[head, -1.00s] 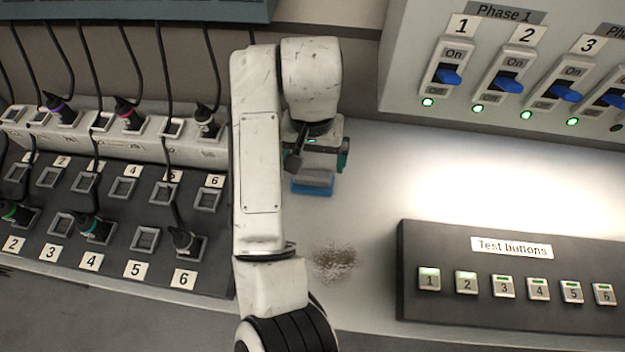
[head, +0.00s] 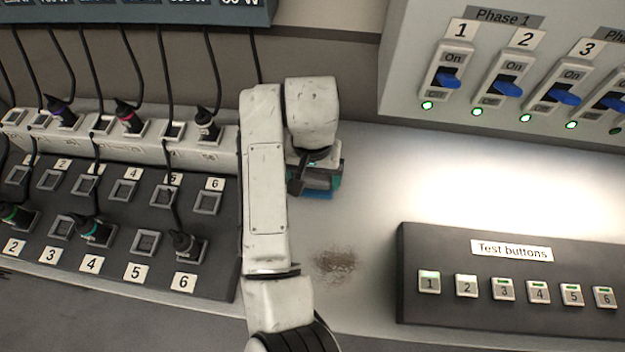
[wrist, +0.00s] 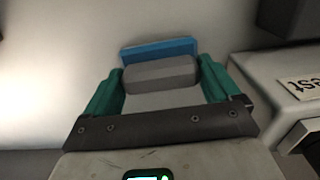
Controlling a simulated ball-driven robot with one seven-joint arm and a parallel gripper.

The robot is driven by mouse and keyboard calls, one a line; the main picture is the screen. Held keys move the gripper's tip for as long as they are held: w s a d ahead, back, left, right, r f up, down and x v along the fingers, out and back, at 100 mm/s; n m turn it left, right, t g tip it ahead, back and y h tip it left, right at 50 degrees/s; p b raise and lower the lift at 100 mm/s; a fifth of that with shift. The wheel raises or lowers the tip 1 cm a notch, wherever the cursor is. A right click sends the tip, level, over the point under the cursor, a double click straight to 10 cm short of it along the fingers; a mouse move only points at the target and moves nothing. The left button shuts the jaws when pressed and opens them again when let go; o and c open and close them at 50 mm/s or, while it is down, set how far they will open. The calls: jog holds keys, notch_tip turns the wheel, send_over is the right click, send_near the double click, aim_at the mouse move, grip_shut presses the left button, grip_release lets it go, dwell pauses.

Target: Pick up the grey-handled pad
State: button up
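The pad (head: 319,195) has a blue base and lies on the pale worktop, mostly hidden under my gripper (head: 316,182) in the head view. In the wrist view its blue part (wrist: 158,50) shows beyond its grey handle (wrist: 160,74). My gripper (wrist: 160,70) points down over the pad, with one green finger at each end of the grey handle. The fingers stand wide apart at the ends of the gripper bar. The handle lies between the fingertips with little gap, and contact is hard to tell.
A brown dirt patch (head: 335,264) lies on the worktop in front of the pad. A dark test-button box (head: 480,265) stands right, with a switch panel (head: 405,60) behind. A socket panel (head: 120,215) with plugs and hanging cables is left.

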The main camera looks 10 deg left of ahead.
jog(key=c, duration=0.3)
jog(key=shift+r, duration=0.8)
jog(key=s+d+r+p, duration=0.5)
jog(key=s+d+r, duration=0.4)
jog(key=s+r, duration=0.1)
jog(key=shift+s+d+r, duration=0.15)
jog(key=shift+d+r, duration=0.1)
jog(key=shift+r, duration=0.5)
